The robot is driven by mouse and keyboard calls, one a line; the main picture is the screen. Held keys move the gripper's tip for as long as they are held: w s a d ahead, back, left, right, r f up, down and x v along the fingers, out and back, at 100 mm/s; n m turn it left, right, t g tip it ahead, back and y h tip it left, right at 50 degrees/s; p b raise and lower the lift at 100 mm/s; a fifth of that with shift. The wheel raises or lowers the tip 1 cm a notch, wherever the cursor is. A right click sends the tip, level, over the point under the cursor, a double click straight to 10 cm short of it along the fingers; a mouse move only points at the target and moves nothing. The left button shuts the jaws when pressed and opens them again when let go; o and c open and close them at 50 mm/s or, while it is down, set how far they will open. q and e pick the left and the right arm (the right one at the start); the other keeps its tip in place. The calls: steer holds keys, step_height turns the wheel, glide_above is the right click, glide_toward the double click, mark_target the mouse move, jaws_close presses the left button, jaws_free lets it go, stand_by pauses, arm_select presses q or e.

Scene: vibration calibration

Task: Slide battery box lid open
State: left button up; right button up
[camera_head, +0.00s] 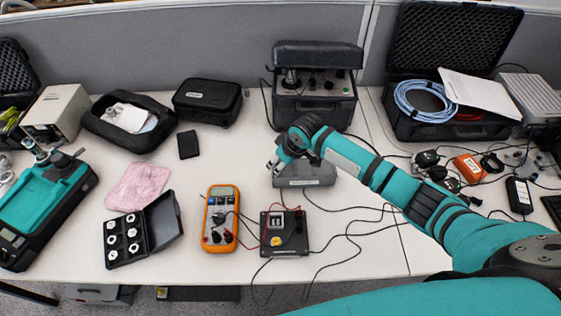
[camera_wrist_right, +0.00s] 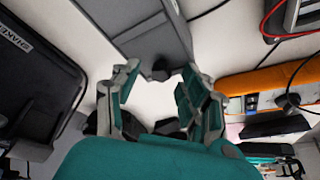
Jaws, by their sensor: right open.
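A low grey box (camera_head: 308,174) lies on the table near the middle in the head view and seems to be the battery box. It also shows in the right wrist view (camera_wrist_right: 135,22), at the top, with a small dark knob (camera_wrist_right: 160,72) at its near end. My right gripper (camera_head: 275,166) is at the left end of this box. In the right wrist view the fingers (camera_wrist_right: 158,78) are spread, with the knob between their tips. I cannot tell whether they touch it. My arm hides part of the box. My left gripper is not in view.
An orange multimeter (camera_head: 220,205) and a black wired module (camera_head: 285,244) stand in front of the grey box. An open-lidded dark instrument case (camera_head: 314,100) stands behind it. Loose cables run across the table to the right. Free white tabletop lies left of the gripper.

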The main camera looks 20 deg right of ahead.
mark_target(305, 165)
steer(key=c, duration=0.9)
jaws_close()
steer(key=shift+d, duration=0.1)
steer(key=shift+s+d+r, duration=0.1)
steer(key=shift+s+d, duration=0.05)
steer(key=shift+d, duration=0.15)
steer(key=d+p, duration=0.1)
steer(key=d, duration=0.1)
steer(key=s+d+p, duration=0.1)
steer(key=d, duration=0.2)
steer(key=s+d+p, duration=0.1)
steer(key=d, duration=0.1)
steer(key=shift+d+r, duration=0.1)
steer(key=shift+d, duration=0.1)
steer(key=s+d, duration=0.2)
steer(key=d, duration=0.7)
steer(key=shift+s+d+p, duration=0.2)
steer(key=shift+s+p, duration=0.2)
steer(key=shift+p, duration=0.05)
